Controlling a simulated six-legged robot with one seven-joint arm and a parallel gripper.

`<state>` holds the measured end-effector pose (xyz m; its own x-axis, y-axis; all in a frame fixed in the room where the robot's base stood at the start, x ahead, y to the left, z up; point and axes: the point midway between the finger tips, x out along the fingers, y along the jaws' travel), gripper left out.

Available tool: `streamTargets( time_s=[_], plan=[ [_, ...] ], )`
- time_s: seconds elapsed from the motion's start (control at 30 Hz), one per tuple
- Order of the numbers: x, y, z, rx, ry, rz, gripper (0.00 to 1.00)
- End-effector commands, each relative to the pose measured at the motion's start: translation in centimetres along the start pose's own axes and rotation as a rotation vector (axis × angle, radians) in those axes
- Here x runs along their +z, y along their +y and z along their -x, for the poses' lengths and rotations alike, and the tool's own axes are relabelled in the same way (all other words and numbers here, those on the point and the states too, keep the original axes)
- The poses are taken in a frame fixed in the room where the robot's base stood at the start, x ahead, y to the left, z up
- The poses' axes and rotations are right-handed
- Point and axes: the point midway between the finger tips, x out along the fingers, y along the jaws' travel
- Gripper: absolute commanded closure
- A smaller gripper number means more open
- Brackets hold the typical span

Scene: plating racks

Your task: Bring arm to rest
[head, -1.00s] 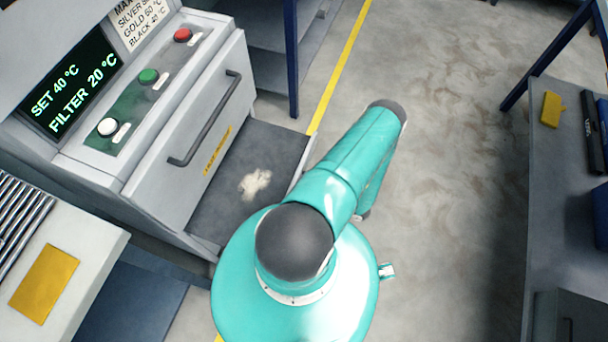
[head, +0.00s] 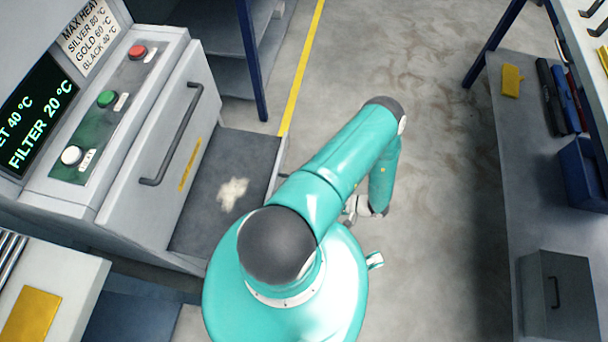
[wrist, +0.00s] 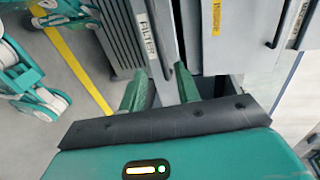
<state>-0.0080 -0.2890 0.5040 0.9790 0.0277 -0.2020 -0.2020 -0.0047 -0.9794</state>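My teal arm reaches up and right from its round base in the head view, then bends down at the dark elbow cap. A grey part of its wrist end shows low beside the upper arm; my gripper's fingers are not clear there. In the wrist view my gripper (wrist: 161,88) shows two green fingers standing apart with nothing between them. Behind them are grey cabinet fronts, one labelled FILTER (wrist: 147,35).
A grey machine (head: 150,150) with a lit display and buttons stands at left. A bench (head: 490,200) at right bears a yellow item (head: 512,81), dark tools, a blue bin (head: 583,175) and a grey box (head: 558,295). Open floor (head: 440,150) lies between, with a yellow line (head: 302,65).

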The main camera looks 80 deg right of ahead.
Motion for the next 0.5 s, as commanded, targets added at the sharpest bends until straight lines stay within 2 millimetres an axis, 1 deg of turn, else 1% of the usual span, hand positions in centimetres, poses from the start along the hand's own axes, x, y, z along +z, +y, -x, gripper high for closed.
streamTargets(
  time_s=[0.03, 0.13, 0.5],
  plan=[
    [-0.01, -0.01, 0.5, 0.0, 0.001, 0.0, 0.68],
    [0.02, -0.04, 0.98, -0.001, 0.0, -0.001, 0.68],
    [0.03, -0.02, 1.04, -0.001, -0.001, 0.0, 0.68]
  ],
)
